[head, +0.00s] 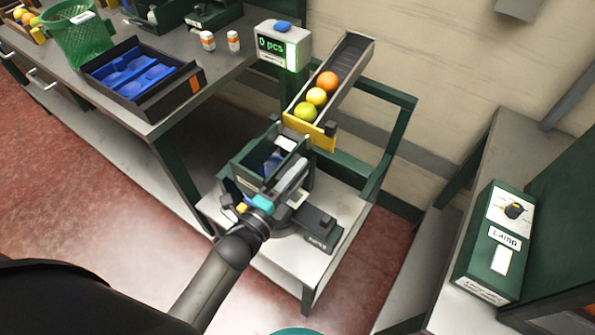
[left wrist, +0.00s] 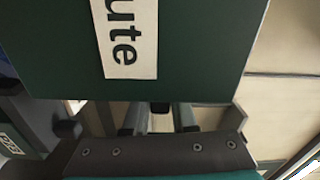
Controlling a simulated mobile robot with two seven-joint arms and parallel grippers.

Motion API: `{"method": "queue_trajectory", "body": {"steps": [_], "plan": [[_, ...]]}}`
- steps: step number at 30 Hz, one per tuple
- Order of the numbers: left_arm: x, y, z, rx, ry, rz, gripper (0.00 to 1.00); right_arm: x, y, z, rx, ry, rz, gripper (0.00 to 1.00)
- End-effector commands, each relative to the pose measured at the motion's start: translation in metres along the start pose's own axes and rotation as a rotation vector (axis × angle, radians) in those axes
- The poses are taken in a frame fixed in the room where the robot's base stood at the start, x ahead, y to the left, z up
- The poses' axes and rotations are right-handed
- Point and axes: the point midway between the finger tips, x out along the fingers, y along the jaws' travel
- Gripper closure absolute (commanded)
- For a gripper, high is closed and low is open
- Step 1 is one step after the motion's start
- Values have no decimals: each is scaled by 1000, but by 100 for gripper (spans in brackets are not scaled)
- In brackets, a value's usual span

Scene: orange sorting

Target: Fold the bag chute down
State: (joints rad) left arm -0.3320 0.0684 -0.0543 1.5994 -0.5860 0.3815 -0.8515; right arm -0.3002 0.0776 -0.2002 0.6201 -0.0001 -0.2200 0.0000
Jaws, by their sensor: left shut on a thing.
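The bag chute, a dark green panel with a white label reading "ute" (left wrist: 125,35), fills the top of the left wrist view. In the head view, the dark green box-shaped chute assembly (head: 248,172) stands on the low white table, with blue showing inside. My left gripper (left wrist: 160,117) is at the panel's lower edge, its two fingers on either side of a small dark tab and shut on it. In the head view, my left gripper and wrist partly cover the assembly, so the grip is hidden there. My right gripper is not in view.
A sloped rack (head: 341,70) with an orange and yellow-green fruit ends above the assembly. A counter reading "0 pcs" (head: 270,47) stands behind. A small dark box (head: 318,228) is on the low table (head: 300,262).

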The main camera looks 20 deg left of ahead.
Motion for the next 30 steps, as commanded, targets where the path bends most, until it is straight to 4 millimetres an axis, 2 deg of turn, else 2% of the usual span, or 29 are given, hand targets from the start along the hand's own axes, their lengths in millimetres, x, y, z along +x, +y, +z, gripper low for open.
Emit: {"method": "queue_trajectory", "body": {"steps": [2,3,10,20,26,30], "plan": [[-2,4,0,-8,-4,10,100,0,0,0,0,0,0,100],[-2,5,0,-8,-4,11,74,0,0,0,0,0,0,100],[-1,4,1,-5,-4,9,48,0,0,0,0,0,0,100],[-4,3,0,-3,-3,7,48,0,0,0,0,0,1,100],[-28,3,1,-3,-4,10,48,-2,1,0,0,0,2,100],[-55,3,0,-4,-4,11,48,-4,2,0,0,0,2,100]]}}
